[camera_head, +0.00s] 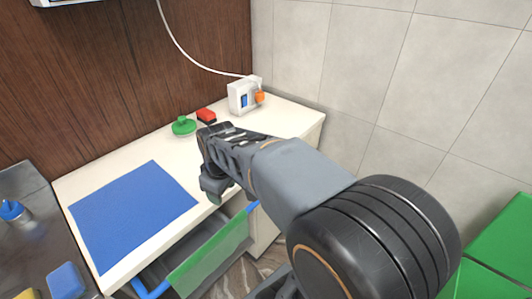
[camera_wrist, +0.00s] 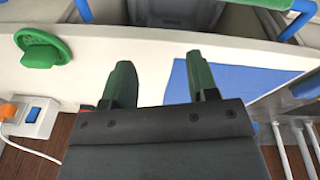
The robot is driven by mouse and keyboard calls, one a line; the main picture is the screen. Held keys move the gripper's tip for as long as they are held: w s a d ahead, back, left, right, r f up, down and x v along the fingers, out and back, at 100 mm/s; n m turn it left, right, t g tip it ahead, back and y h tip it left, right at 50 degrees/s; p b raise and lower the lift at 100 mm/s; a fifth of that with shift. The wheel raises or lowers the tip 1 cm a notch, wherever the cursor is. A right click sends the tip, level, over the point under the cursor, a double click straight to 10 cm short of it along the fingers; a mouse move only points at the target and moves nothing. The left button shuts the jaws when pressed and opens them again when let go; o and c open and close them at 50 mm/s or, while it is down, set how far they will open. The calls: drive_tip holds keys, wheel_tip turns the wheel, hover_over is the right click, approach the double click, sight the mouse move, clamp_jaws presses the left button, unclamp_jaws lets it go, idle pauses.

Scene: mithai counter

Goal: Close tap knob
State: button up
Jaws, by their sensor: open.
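My gripper (camera_head: 212,192) is over the front part of the white counter, between the blue mat and the socket box. In the wrist view its two green fingers (camera_wrist: 163,84) are apart with nothing between them. No tap is plainly seen. A small blue-topped grey object (camera_head: 11,210) stands on the dark surface at the far left; I cannot tell whether it is the tap knob. A green round piece with a raised grip (camera_head: 183,126) lies at the back of the counter. It also shows at upper left in the wrist view (camera_wrist: 42,48), clear of the fingers.
A red block (camera_head: 206,115) and a white socket box (camera_head: 240,97) with orange plug and cord are at the back. A blue mat (camera_head: 130,215) covers the counter's left part. A tiled wall (camera_head: 350,70) bounds the right.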

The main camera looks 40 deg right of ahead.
drive_tip(key=w+d+r+n+g+p, duration=0.1)
drive_tip(key=w+d+r+n+p, duration=0.55)
drive_tip(key=w+d, duration=0.2)
drive_tip(key=w+d+n+g+y+p, duration=0.1)
drive_tip(key=w+d+n+p, duration=0.3)
drive_tip(key=d+n, duration=0.65)
drive_tip(key=f, duration=0.2)
drive_tip(key=f+m+p, duration=0.1)
drive_tip(key=f, duration=0.1)
drive_tip(key=d+f+m+p, duration=0.1)
drive_tip(key=f, duration=0.2)
drive_tip(key=shift+s+d, duration=0.1)
drive_tip(key=shift+s, duration=0.25)
drive_tip(key=shift+s+a+f+p, duration=0.15)
drive_tip(key=shift+f+p, duration=0.4)
drive_tip(key=shift+f, duration=1)
drive_tip(key=shift+w+a+f+p, duration=0.15)
drive_tip(key=shift+f+p, duration=0.4)
drive_tip(key=shift+f, duration=0.95)
drive_tip(key=shift+s, duration=0.1)
clamp_jaws()
